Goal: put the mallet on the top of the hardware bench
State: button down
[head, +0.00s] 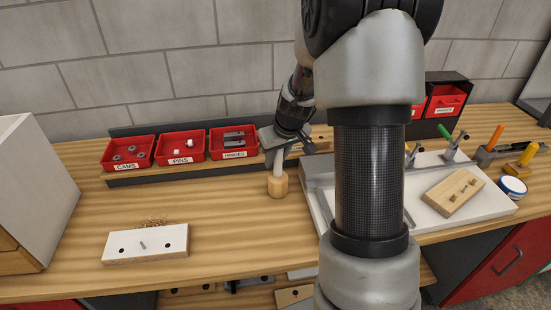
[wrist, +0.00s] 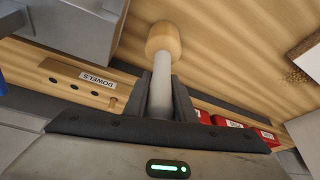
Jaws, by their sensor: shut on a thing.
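The mallet has a round pale wooden head (head: 278,187) and a light grey handle. In the head view it is upright, head down, at the middle of the hardware bench top (head: 225,215). I cannot tell whether its head touches the wood or is just above it. My gripper (head: 279,152) is shut on the upper part of the handle. In the wrist view the mallet's head (wrist: 163,40) points away from the fingers, and the dark fingers of my gripper (wrist: 160,95) close around the handle.
Red bins (head: 181,147) stand in a row at the back left. A drilled white board (head: 146,243) lies front left, beside a white cabinet (head: 38,190). A white tray (head: 475,208) with a wooden block (head: 454,192) is at right. A dowels rack (wrist: 75,85) is near my gripper.

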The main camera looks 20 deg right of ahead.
jog(key=shift+f, duration=0.1)
jog(key=c, duration=1.5)
grip_release()
